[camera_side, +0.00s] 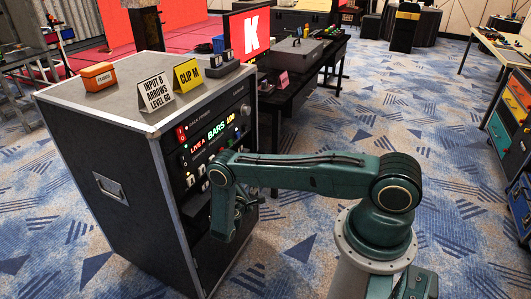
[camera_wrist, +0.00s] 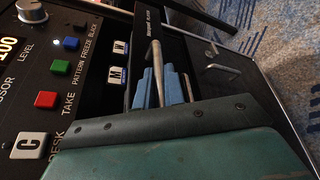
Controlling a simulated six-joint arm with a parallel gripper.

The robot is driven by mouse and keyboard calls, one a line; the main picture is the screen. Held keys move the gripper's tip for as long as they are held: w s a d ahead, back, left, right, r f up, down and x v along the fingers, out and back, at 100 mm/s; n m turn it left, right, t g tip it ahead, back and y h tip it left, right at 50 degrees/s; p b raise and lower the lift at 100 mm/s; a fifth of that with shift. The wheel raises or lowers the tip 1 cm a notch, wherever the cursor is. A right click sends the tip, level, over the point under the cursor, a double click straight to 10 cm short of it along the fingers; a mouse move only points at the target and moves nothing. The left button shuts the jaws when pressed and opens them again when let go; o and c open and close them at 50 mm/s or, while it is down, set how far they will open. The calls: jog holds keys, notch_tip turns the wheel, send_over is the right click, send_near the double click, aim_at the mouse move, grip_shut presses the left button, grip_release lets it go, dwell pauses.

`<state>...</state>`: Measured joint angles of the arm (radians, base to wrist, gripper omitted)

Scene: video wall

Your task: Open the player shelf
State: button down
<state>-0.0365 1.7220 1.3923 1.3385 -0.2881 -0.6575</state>
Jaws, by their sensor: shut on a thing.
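The player shelf (camera_wrist: 173,25) is a dark panel with small white lettering, low on the front of the black equipment rack (camera_side: 88,150). Its metal bar handle (camera_wrist: 156,62) runs between the blue fingers of my gripper (camera_wrist: 160,87) in the wrist view. The fingers are shut on this bar. In the side view my gripper (camera_side: 243,203) is at the rack's front, below the lit panel, and my own arm partly hides the shelf. I cannot tell whether the shelf stands out from the rack.
Above the shelf is a control panel with red (camera_wrist: 71,44), blue and green buttons and a knob (camera_wrist: 31,10). Another metal handle (camera_wrist: 222,68) is beyond the shelf. An orange box (camera_side: 98,77) and sign cards stand on the rack.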

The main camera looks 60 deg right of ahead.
jog(key=s, duration=0.7)
jog(key=shift+s, duration=0.15)
jog(key=shift+a+f, duration=0.1)
jog(key=c, duration=1.5)
grip_release()
jog(key=shift+a, duration=0.1)
jog(key=shift+v, duration=6.75)
jog(key=shift+s, duration=0.15)
